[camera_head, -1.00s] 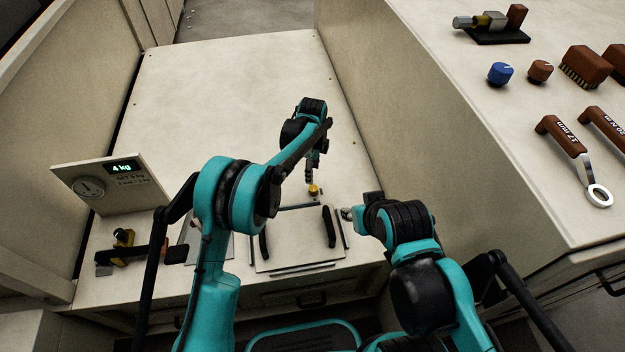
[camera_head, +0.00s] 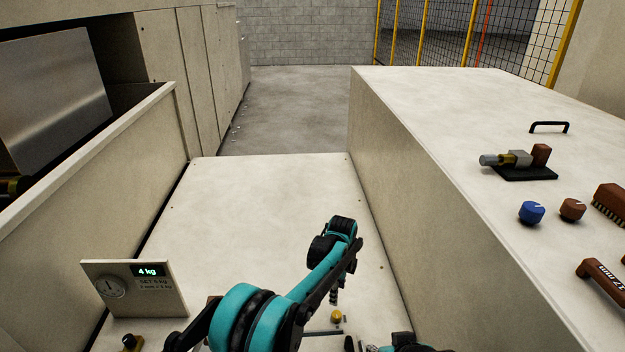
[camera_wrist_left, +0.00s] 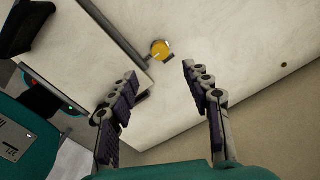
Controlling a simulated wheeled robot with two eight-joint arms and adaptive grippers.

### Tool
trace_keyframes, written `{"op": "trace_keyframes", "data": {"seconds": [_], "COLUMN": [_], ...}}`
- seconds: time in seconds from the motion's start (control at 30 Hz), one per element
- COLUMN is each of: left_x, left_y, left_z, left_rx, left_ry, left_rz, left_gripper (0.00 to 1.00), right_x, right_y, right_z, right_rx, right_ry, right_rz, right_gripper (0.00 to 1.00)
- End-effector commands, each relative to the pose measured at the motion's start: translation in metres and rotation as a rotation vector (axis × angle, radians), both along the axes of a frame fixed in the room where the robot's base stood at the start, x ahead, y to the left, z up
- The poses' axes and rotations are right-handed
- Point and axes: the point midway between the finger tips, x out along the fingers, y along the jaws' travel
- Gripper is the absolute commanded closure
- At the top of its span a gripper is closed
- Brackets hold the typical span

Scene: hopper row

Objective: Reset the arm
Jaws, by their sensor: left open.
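My left arm reaches in from the lower left in the head view, and its gripper (camera_head: 334,293) hangs over the pale worktop. In the left wrist view the left gripper (camera_wrist_left: 160,72) is open, its two dark ridged fingers apart with nothing between them. A small yellow knob (camera_head: 337,317) lies just past the fingertips; it also shows in the left wrist view (camera_wrist_left: 161,50). A little of my right arm (camera_head: 408,344) shows at the bottom edge of the head view; its jaws are mostly cut off.
A gauge panel (camera_head: 134,289) reading 4 kg stands at the left. A pale side wall (camera_head: 400,180) rises at the right under a counter holding a blue knob (camera_head: 531,213), a brown knob (camera_head: 572,209) and a valve-like fitting (camera_head: 518,162). The worktop beyond the left arm is clear.

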Motion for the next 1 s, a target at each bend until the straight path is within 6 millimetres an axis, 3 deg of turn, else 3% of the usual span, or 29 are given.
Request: {"op": "trace_keyframes", "data": {"seconds": [0.13, 0.27, 0.4, 0.6, 0.8, 1.0], "left_x": [-0.002, -0.012, -0.036, -0.087, -0.151, -0.217], "left_y": [0.018, 0.056, 0.105, 0.17, 0.227, 0.27], "left_z": [0.025, 0.071, 0.12, 0.17, 0.192, 0.186], "left_rx": [-0.012, -0.044, -0.096, -0.189, -0.305, -0.447], "left_ry": [-0.023, -0.073, -0.138, -0.219, -0.29, -0.346], "left_rz": [0.088, 0.284, 0.543, 0.909, 1.269, 1.613], "left_gripper": [0.51, 0.51, 0.51, 0.51, 0.51, 0.51], "right_x": [0.0, 0.0, 0.0, 0.0, 0.0, 0.0], "right_y": [0.0, 0.0, 0.0, 0.0, 0.0, 0.0], "right_z": [0.0, 0.0, 0.0, 0.0, 0.0, 0.0], "right_rx": [0.0, 0.0, 0.0, 0.0, 0.0, 0.0], "right_ry": [0.0, 0.0, 0.0, 0.0, 0.0, 0.0], "right_rz": [0.0, 0.0, 0.0, 0.0, 0.0, 0.0], "right_gripper": [0.64, 0.64, 0.64, 0.64, 0.64, 0.64]}}
